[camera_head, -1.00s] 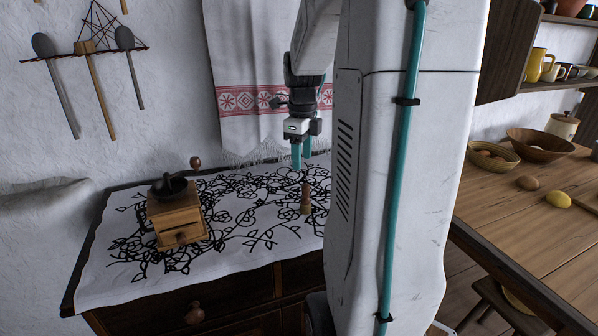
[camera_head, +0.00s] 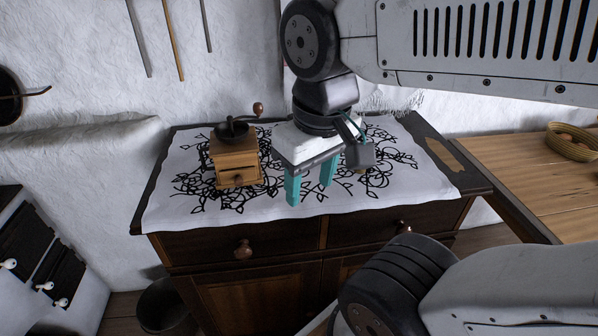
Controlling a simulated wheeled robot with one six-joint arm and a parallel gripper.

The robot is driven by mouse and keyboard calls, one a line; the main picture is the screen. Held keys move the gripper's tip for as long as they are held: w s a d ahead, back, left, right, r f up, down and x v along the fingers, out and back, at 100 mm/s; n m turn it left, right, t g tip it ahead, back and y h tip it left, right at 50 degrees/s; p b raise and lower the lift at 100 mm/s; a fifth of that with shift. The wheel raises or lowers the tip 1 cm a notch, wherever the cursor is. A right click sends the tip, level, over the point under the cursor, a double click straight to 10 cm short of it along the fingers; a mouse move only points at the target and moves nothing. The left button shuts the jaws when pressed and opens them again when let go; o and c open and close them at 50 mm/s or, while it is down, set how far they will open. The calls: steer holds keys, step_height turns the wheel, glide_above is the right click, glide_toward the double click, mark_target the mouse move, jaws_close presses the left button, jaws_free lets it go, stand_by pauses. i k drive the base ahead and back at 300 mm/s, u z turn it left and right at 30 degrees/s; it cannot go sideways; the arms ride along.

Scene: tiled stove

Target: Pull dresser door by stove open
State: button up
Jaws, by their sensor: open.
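The dark wooden dresser (camera_head: 287,240) stands against the white wall, with a white cloth with black floral pattern on its top. Below its two drawers, the left dresser door (camera_head: 245,300) shows as a panelled front and looks shut; its lower part is cut off by the frame. The right door is mostly hidden by my arm. No door knob is visible. My gripper (camera_head: 310,185) is open and empty, with two teal fingers pointing down in front of the cloth, above the level of the drawers. The stove (camera_head: 45,260), white with black doors, is at the lower left.
A wooden coffee grinder (camera_head: 235,162) stands on the cloth left of my gripper. Drawer knobs (camera_head: 243,250) stick out from the front. A dark bucket (camera_head: 163,305) stands between stove and dresser. A table (camera_head: 520,170) with a basket is at the right.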

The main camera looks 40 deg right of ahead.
mark_target(279, 298)
steer(key=z, duration=1.9)
steer(key=k, duration=1.2)
steer(key=u, duration=1.9)
